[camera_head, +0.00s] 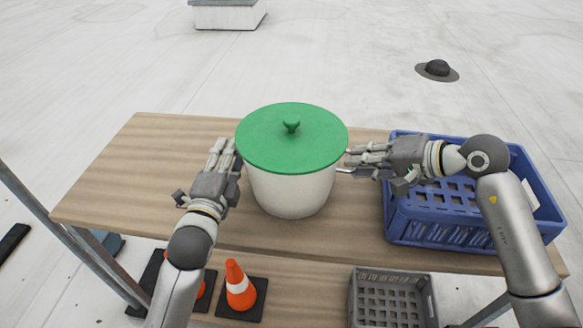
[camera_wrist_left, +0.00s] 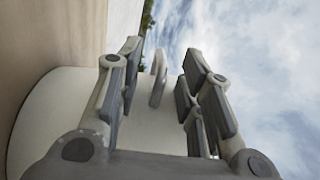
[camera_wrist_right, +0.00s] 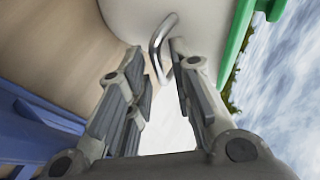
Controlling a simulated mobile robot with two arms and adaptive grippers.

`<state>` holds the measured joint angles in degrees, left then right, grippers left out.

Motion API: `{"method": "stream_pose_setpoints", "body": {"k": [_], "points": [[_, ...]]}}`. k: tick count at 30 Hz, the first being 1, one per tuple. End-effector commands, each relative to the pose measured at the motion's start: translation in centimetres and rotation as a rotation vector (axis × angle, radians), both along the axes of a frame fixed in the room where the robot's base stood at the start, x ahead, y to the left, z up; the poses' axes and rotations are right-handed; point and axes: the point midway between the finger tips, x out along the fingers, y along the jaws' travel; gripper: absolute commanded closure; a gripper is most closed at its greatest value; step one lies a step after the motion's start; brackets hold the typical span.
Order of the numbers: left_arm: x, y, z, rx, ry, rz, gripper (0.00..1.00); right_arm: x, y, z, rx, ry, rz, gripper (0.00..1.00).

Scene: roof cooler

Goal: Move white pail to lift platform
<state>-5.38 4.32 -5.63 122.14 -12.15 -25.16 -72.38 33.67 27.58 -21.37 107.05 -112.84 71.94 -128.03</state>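The white pail (camera_head: 290,192) stands upright on the wooden table top, with a green lid (camera_head: 290,138) and knob on it. My left gripper (camera_head: 226,150) is at the pail's left side. In the left wrist view the left gripper (camera_wrist_left: 162,65) is open, with a side handle (camera_wrist_left: 158,77) of the pail ahead, between its fingers. My right gripper (camera_head: 357,158) is at the pail's right side. In the right wrist view the right gripper (camera_wrist_right: 158,52) is open, with a metal handle (camera_wrist_right: 158,42) between its fingertips. I cannot identify a lift platform.
A blue crate (camera_head: 440,232) stands on the table (camera_head: 130,180) at the right, under my right forearm. Orange cones (camera_head: 240,285) and a grey crate (camera_head: 390,300) are on the shelf below. The table's left part is clear.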

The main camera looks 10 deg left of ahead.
Motion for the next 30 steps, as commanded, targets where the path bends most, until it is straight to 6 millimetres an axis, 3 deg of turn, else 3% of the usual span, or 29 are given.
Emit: {"method": "stream_pose_setpoints", "body": {"k": [4,14,19,22,30], "points": [[0.93,-0.01,0.06,-0.001,0.000,0.000,0.65,0.39,0.69,-0.47,0.000,0.000,0.000,0.79],[1.09,-0.03,0.08,-0.001,-0.001,0.000,0.65,0.45,0.80,-0.59,-0.001,0.000,0.000,0.79],[1.08,-0.03,0.08,-0.001,-0.001,0.000,0.87,0.45,0.78,-0.60,-0.001,0.000,0.000,1.00],[1.07,-0.03,0.07,-0.001,0.000,0.000,1.00,0.44,0.78,-0.62,-0.002,0.000,0.000,1.00],[1.06,-0.04,0.03,-0.003,0.001,-0.001,1.00,0.41,0.77,-0.68,-0.003,0.001,0.001,1.00]]}}
